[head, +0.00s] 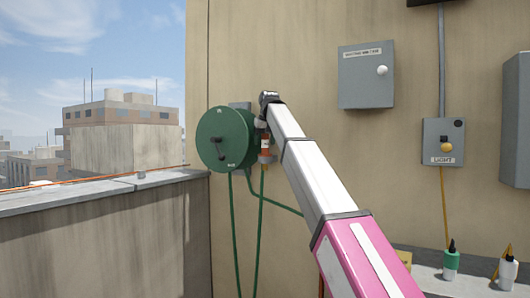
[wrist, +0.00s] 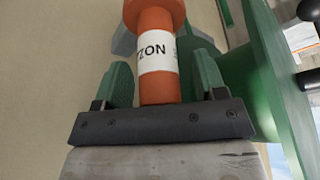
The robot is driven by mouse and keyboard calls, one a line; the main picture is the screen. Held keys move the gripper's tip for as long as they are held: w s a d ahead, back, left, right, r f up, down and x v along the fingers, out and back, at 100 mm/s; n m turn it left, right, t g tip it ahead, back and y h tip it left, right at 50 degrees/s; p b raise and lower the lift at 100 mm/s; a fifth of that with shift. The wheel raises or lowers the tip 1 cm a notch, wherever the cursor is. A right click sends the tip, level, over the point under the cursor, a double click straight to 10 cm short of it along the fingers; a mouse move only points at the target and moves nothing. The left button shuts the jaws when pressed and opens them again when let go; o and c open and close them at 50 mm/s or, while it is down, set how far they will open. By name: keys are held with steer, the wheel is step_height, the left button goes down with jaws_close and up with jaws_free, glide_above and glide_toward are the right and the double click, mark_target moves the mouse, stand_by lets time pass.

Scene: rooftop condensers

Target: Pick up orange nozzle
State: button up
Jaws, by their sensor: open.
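The orange nozzle (head: 265,148) hangs by the wall, just right of the green hose reel (head: 226,138). My gripper (wrist: 162,85) is open, with one green finger pad on each side of the nozzle. A gap shows between the left pad and the nozzle; the right pad is closer, and I cannot tell if it touches. In the head view my gripper (head: 266,122) is mostly hidden by my arm.
Green hoses (head: 261,230) hang below the reel. A grey wall box (head: 366,75) and a light switch box (head: 443,141) are to the right. A ledge (head: 430,270) at lower right holds bottles (head: 451,262). A parapet (head: 100,240) runs along the left.

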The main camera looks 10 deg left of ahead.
steer(key=c, duration=1.1)
